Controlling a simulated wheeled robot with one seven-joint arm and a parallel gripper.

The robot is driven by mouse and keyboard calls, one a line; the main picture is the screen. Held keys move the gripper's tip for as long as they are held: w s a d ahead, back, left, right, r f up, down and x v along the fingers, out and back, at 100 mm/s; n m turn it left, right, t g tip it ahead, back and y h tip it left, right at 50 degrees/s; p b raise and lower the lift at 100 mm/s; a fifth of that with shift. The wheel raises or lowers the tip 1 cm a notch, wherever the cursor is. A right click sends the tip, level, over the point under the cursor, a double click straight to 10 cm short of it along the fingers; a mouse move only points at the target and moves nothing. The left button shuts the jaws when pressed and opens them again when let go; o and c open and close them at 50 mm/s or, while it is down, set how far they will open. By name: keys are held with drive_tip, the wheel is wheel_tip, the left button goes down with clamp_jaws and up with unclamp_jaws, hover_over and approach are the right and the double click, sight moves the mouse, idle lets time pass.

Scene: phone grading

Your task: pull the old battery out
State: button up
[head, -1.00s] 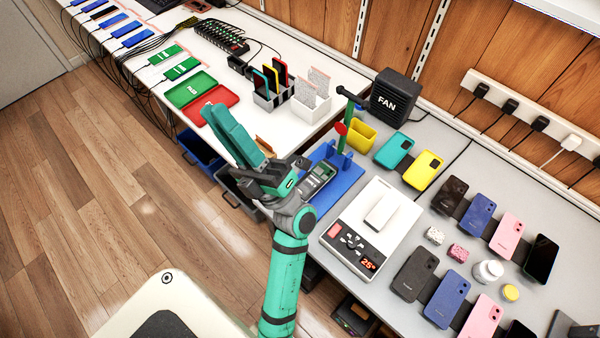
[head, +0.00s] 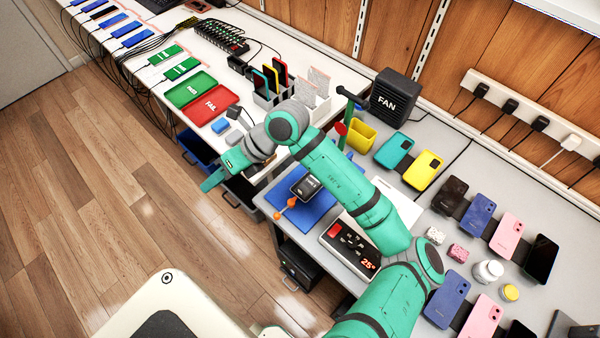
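A small dark device with a pale label (head: 306,187) lies on the blue mat (head: 322,206) at the near left of the grey bench. My arm crosses in front of its right side. I cannot make out a separate battery from the device at this size. My gripper (head: 230,160) is left of the mat, over the dark bins at the edge of the white table and apart from the device. Its fingers are too small and too covered by my wrist to tell whether they are open or hold anything.
An orange-ended tool (head: 286,208) lies on the mat's left edge. A green post (head: 347,115) stands behind it. Green (head: 190,90) and red (head: 212,104) trays sit on the white table. Dark bins (head: 243,190) hang below its edge.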

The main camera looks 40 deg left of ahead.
drive_tip(key=w+d+f+t+h, duration=0.3)
drive_tip(key=w+d+f, duration=0.2)
drive_tip(key=w, duration=0.2)
drive_tip(key=t+h, duration=0.3)
drive_tip(key=t, duration=0.1)
hover_over(300, 190)
drive_tip(key=shift+f+m, duration=0.4)
drive_tip(key=shift+f, duration=0.35)
drive_tip(key=shift+d+f, duration=0.1)
drive_tip(key=shift+f, duration=3.55)
clamp_jaws()
drive_tip(key=shift+r, duration=0.1)
